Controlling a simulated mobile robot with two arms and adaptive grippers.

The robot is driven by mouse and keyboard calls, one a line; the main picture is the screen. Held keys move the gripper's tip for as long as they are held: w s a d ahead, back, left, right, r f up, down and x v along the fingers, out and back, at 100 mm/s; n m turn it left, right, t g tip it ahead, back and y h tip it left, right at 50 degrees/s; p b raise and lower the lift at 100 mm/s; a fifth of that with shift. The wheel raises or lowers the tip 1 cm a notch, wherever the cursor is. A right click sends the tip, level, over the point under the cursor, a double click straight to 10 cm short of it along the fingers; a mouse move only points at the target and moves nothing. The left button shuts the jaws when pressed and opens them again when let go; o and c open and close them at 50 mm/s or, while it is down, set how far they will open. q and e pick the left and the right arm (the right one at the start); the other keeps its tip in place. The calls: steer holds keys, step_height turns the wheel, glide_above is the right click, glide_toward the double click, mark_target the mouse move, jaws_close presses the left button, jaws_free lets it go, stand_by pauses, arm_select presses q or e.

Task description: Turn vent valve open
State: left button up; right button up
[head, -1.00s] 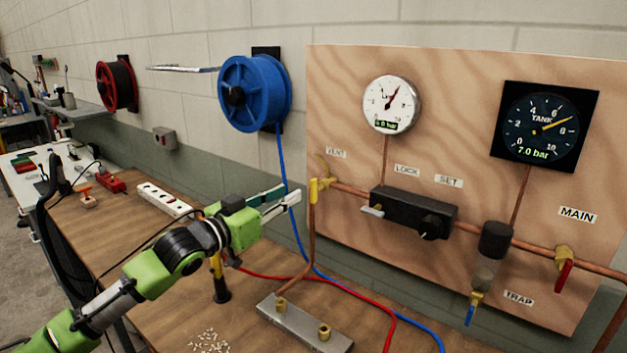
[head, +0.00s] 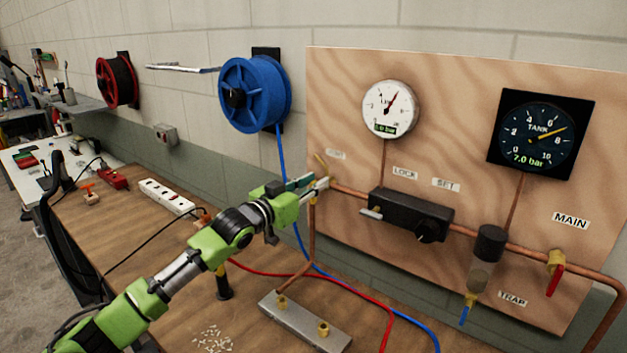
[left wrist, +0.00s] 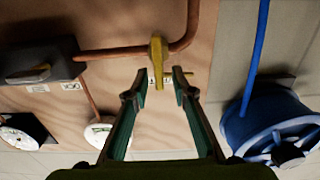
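The yellow vent valve handle (head: 321,163) shows at the left end of the copper pipe on the wooden panel, under the faint VENT label (head: 336,155). My left gripper (head: 318,184) is at the valve and covers most of its body in the head view. In the left wrist view the yellow valve (left wrist: 157,50) lies just ahead of the left gripper (left wrist: 160,78), in line with the gap between its fingers. The fingers are apart with nothing gripped; whether a tip touches the valve I cannot tell. My right gripper is not in view.
The black regulator (head: 410,214) is right of the valve on the same pipe. The red MAIN handle (head: 554,280) is farther right. The tank gauge (head: 540,133) reads 7.0 bar. A metal manifold block (head: 303,322) and red and blue hoses lie on the bench below.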

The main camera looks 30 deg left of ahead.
arm_select(q)
steer(key=shift+w, duration=0.1)
jaws_close()
steer(key=shift+r, duration=0.1)
steer(key=shift+w+a+f+n+p, duration=0.1)
steer(key=shift+a+f+n+p, duration=0.5)
steer(key=shift+n, duration=2.35)
steer(key=shift+s+a+f+n+p, duration=0.1)
steer(key=shift+a+f+n+p, duration=0.45)
steer(key=shift+n, duration=2.45)
steer(key=shift+w+a+f+n+p, duration=0.1)
steer(key=shift+a+f+n+p, duration=0.5)
steer(key=shift+n, duration=2.35)
steer(key=shift+d+r, duration=0.25)
steer(key=shift+d, duration=0.15)
